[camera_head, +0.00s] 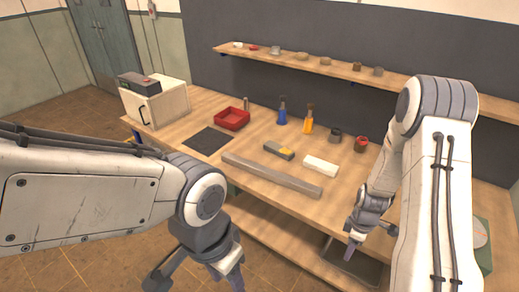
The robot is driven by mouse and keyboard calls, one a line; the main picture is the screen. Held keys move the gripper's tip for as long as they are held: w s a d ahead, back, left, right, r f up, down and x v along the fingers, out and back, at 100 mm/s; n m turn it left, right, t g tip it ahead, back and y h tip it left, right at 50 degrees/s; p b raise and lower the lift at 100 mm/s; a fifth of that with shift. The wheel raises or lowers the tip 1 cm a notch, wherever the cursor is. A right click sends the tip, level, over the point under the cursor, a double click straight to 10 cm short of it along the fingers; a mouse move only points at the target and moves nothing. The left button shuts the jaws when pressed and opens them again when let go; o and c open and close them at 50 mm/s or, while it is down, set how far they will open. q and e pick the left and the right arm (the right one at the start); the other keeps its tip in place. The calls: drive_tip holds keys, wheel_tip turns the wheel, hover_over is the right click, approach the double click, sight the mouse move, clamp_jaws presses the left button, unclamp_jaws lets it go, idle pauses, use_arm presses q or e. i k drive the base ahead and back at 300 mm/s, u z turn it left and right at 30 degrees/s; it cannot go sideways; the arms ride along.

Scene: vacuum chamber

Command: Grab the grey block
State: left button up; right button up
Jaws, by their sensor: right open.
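A long grey block (272,176) lies along the front of the wooden table (255,200). Behind it lie a short dark grey block with a yellow part (278,150) and a white block (320,166). My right gripper (368,240) is open and empty near the table's front edge, to the right of the long grey block and apart from it. My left gripper (195,281) hangs at the bottom left, in front of the table, with its fingers apart and nothing between them.
A red tray (232,119), a dark mat (207,140), a blue bottle (282,113), an orange bottle (308,122) and two cups (336,135) (361,144) stand farther back. A box-like appliance (155,100) is at the left end. A wall shelf (290,62) holds several small items.

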sight(285, 154)
drive_tip(key=u, duration=0.55)
drive_tip(key=i, duration=0.8)
drive_tip(key=u, duration=0.6)
drive_tip(key=i, duration=0.75)
drive_tip(key=z, duration=0.75)
drive_tip(key=i, duration=0.95)
drive_tip(key=z, duration=0.75)
